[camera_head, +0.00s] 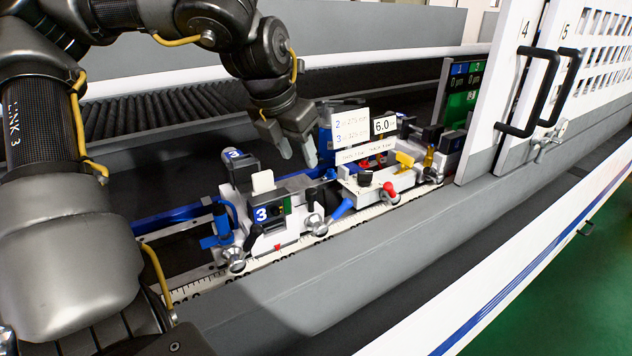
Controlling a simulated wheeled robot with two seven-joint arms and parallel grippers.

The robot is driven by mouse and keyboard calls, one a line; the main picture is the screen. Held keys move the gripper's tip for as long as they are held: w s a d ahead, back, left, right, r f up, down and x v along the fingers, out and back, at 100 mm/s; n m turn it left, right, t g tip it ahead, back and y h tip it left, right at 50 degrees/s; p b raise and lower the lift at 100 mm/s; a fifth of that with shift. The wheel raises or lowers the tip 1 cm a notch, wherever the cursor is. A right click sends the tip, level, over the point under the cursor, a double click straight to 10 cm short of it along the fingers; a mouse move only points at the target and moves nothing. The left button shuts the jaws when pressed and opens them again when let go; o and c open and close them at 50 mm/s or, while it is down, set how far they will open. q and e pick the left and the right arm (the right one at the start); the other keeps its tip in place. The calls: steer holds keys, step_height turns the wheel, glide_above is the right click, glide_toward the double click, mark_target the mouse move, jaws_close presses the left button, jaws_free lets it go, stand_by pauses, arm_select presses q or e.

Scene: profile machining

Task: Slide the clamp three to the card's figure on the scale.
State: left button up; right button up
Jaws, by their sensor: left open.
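Clamp three (262,221), a grey and white block with a blue "3" label, sits on the rail at the left of the row. A round-knobbed lever stands at its front on each side. The white scale (290,258) with black figures runs along the rail's front; its figures are too small to read surely. The card (351,127) stands behind the clamps, with lines beginning 2 and 3; the figure for 3 is not clearly legible. My left gripper (297,157) is open and empty, above and behind clamp three, apart from it. My right gripper is not in view.
Right of clamp three stands a white unit (375,185) with red, black and yellow knobs. A small "6.0" sign (384,125) is beside the card. White sliding doors (530,90) with black handles are at the right. A roller conveyor (165,112) lies behind.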

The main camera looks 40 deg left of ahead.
mark_target(311, 189)
arm_select(q)
steer(key=x, duration=1)
steer(key=shift+a+f+p, duration=0.1)
steer(key=shift+f+p, duration=0.1)
steer(key=shift+p, duration=0.1)
jaws_close()
